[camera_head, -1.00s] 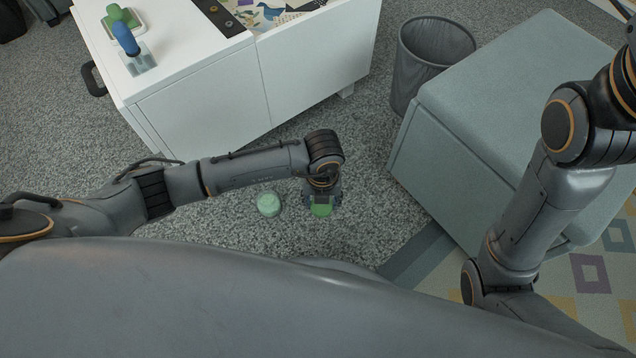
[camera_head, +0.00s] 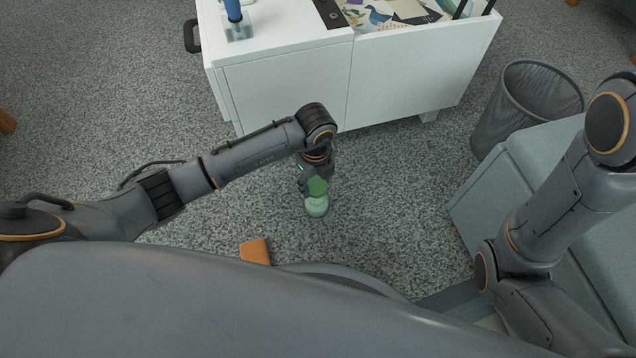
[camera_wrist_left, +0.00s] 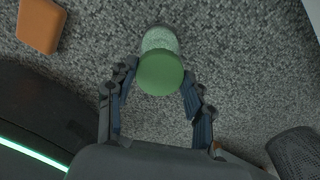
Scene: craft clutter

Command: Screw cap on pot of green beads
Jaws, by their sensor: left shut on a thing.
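My left gripper (camera_head: 316,187) points down toward the floor and is shut on a round green cap (camera_head: 318,186). In the left wrist view the cap (camera_wrist_left: 160,74) sits between the two fingers (camera_wrist_left: 160,88). The pot of green beads (camera_head: 317,208) stands on the carpet right by the cap; it is pale green and translucent. In the left wrist view the pot (camera_wrist_left: 158,38) shows just beyond the cap, which overlaps part of it. I cannot tell whether cap and pot touch. My right arm is at the right, with its gripper out of view.
A white cabinet (camera_head: 290,95) with a blue-handled tool (camera_head: 233,12) on top stands behind. A mesh bin (camera_head: 520,105) and a grey-green block seat (camera_head: 525,165) are at the right. An orange object (camera_head: 256,251) shows near my base. Carpet around the pot is clear.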

